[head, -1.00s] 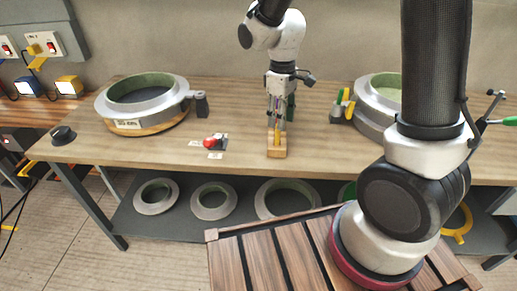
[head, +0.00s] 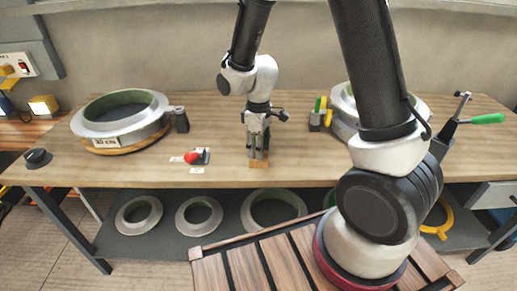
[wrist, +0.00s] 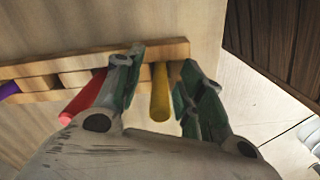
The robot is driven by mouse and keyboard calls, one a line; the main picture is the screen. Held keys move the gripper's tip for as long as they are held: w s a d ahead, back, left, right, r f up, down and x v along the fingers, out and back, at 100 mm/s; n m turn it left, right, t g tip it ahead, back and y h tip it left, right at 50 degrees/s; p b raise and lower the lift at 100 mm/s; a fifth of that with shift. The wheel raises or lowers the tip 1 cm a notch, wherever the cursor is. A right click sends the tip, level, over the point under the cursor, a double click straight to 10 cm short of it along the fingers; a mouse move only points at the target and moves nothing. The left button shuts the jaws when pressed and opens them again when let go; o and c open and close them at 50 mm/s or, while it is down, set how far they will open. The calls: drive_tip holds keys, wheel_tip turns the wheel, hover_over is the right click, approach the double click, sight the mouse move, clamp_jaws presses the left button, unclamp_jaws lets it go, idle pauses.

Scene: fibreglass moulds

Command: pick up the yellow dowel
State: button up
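The yellow dowel (wrist: 160,92) stands in a slotted wooden block in the wrist view. My gripper (wrist: 160,68) is open, with one finger on each side of the dowel. A gap shows between the dowel and the left finger; the right finger is close beside it, and I cannot tell whether it touches. In the head view my gripper (head: 258,153) is low over the wooden block (head: 259,164) on the workbench and hides the yellow dowel.
A red dowel (wrist: 85,93) stands just outside the left finger, and a purple dowel (wrist: 8,90) is farther left. On the workbench (head: 220,120) are a round mould (head: 120,122) at left, a red-knobbed item (head: 192,157) near the block, and another mould (head: 343,100) at right.

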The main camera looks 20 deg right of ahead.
drive_tip(key=shift+c, duration=0.3)
clamp_jaws()
